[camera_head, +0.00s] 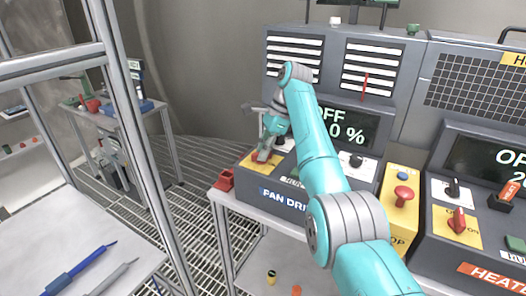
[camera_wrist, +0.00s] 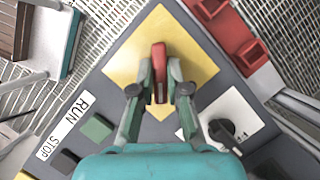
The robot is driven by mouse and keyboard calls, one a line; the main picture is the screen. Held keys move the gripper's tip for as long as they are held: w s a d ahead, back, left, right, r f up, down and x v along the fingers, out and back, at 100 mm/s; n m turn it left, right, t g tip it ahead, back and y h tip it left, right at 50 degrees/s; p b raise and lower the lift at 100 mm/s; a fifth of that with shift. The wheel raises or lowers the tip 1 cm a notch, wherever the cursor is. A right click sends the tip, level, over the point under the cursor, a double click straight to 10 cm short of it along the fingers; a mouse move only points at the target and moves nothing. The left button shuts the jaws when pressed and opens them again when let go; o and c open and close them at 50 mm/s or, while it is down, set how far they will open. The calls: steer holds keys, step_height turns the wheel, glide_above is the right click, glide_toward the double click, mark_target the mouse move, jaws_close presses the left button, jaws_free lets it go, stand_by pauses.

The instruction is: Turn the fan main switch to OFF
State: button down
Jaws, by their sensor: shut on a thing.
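The fan main switch is a red handle (camera_wrist: 159,62) on a yellow plate (camera_wrist: 190,45) in the wrist view. The handle runs up and down in that picture. My gripper (camera_wrist: 160,84) is shut on it, one finger on each side. In the head view my gripper (camera_head: 263,153) is at the left end of the fan drive panel (camera_head: 240,194), over the yellow plate (camera_head: 248,165); the red handle is hidden there. The fan display (camera_head: 352,127) shows "OFF" and "0 %", partly covered by my arm.
A black knob (camera_wrist: 222,131) on a white plate and a green button (camera_wrist: 97,127) by the RUN/STOP label flank my gripper. A red bin (camera_head: 224,180) hangs at the panel's left edge. The heater panel (camera_head: 480,215) stands right. Metal posts (camera_head: 125,100) rise left.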

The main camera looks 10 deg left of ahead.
steer(key=shift+n, duration=0.5)
steer(key=shift+f+n+g+h, duration=0.15)
steer(key=shift+n+g+h, duration=0.25)
steer(key=shift+n, duration=0.5)
steer(key=c, duration=1.2)
jaws_free()
steer(key=shift+o, duration=0.2)
steer(key=shift+m, duration=0.3)
